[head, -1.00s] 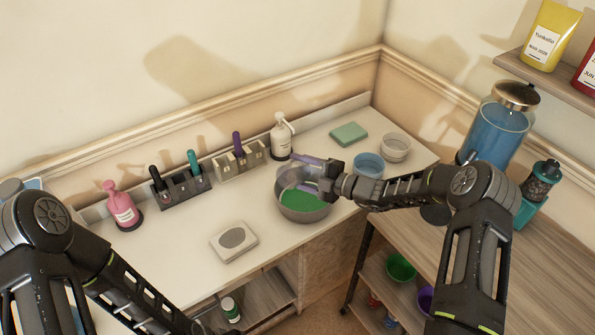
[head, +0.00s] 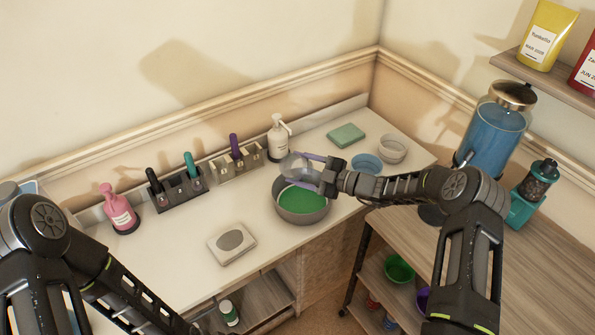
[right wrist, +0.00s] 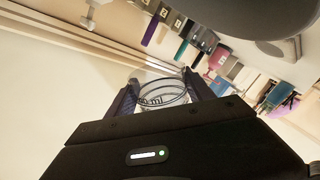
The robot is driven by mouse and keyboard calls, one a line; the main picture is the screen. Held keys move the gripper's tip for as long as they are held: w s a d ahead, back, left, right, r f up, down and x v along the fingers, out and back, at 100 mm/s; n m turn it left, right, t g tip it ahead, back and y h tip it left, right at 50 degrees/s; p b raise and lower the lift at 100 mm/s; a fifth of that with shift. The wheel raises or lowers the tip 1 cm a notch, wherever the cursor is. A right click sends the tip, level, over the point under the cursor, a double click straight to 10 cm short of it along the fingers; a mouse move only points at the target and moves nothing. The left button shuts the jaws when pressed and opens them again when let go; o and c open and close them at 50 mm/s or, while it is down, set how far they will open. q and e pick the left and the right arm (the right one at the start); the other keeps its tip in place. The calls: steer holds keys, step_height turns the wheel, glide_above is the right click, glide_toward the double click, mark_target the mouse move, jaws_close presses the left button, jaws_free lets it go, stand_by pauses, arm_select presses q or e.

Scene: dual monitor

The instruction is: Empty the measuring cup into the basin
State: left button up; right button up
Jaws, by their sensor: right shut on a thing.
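The metal basin (head: 303,214) stands on the white counter and holds green liquid (head: 302,200). My right gripper (head: 308,171) is above the basin's back rim, shut on the clear measuring cup (head: 294,165). The cup is tilted above the basin, and no stream from it is visible. In the right wrist view the clear cup (right wrist: 163,94), with printed markings, sits between the two fingers. What is inside it is hard to tell. My left arm runs out of the bottom of the head view, and its gripper is out of sight.
A white pump bottle (head: 278,138) stands close behind the basin. A blue bowl (head: 367,163), a clear bowl (head: 392,149) and a green sponge (head: 346,134) are to the right. A scale (head: 232,243) lies front left, with bare counter around it.

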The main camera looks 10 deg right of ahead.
mark_target(300, 174)
stand_by(0.5)
steer(key=shift+s+a+n, duration=0.25)
steer(key=shift+s+n, duration=0.1)
steer(key=shift+n, duration=0.65)
steer(key=shift+s+a+n+h, duration=0.15)
steer(key=shift+n+h, duration=0.05)
steer(key=shift+n, duration=0.35)
steer(key=shift+s+a+n+h, duration=0.1)
steer(key=shift+a+n+h, duration=0.1)
steer(key=shift+n, duration=0.35)
steer(key=shift+r, duration=0.1)
steer(key=shift+s+a+r+p, duration=0.55)
steer(key=shift+s+r+p, duration=0.15)
steer(key=shift+r, duration=0.2)
steer(key=shift+s+a+r, duration=0.4)
steer(key=shift+a+r, duration=0.05)
steer(key=shift+r, duration=0.15)
